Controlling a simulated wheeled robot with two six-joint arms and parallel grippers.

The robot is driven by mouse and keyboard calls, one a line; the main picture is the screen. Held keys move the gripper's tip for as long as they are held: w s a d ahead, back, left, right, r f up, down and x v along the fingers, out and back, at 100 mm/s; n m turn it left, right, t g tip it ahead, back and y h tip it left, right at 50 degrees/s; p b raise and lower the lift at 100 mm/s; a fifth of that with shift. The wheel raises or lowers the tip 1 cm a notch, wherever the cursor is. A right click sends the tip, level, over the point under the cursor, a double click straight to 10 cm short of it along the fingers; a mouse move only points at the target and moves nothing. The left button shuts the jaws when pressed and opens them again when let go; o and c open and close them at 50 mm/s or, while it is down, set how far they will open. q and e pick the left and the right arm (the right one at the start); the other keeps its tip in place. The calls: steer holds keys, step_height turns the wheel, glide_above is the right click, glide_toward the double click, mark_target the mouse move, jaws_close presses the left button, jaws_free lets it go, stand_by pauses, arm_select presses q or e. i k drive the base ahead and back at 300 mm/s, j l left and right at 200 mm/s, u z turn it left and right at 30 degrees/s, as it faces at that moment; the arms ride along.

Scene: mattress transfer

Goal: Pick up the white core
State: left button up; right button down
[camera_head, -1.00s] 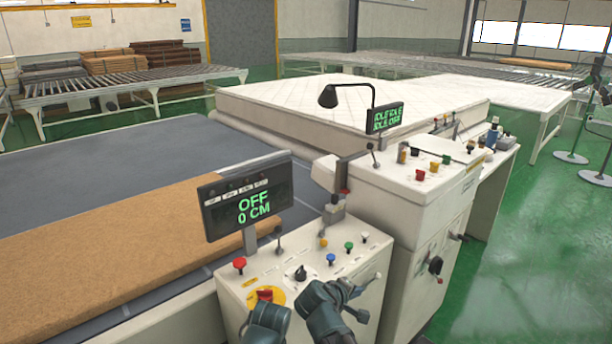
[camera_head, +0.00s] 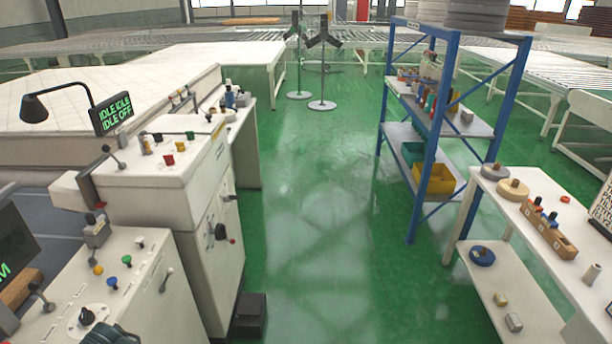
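No object is clearly marked as the white core. The large white slab (camera_head: 45,95) lies flat at the upper left, behind the control cabinets; I cannot tell if it is the core.
Control cabinets (camera_head: 165,190) stand at the left. A blue shelf rack (camera_head: 423,165) with bins stands at the right, and a white bench (camera_head: 515,200) with spools and a wooden holder is nearer. Green floor (camera_head: 320,240) between is clear. Two stands (camera_head: 322,104) and roller conveyors are at the back.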

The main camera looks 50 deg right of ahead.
mark_target(589, 277)
steer(key=z, duration=3.55)
steer(key=i+z, duration=0.35)
steer(key=i+j+z, duration=0.35)
steer(key=i, duration=0.2)
steer(key=i+j+z, duration=0.2)
steer(key=i+z, duration=0.15)
steer(key=i, duration=0.1)
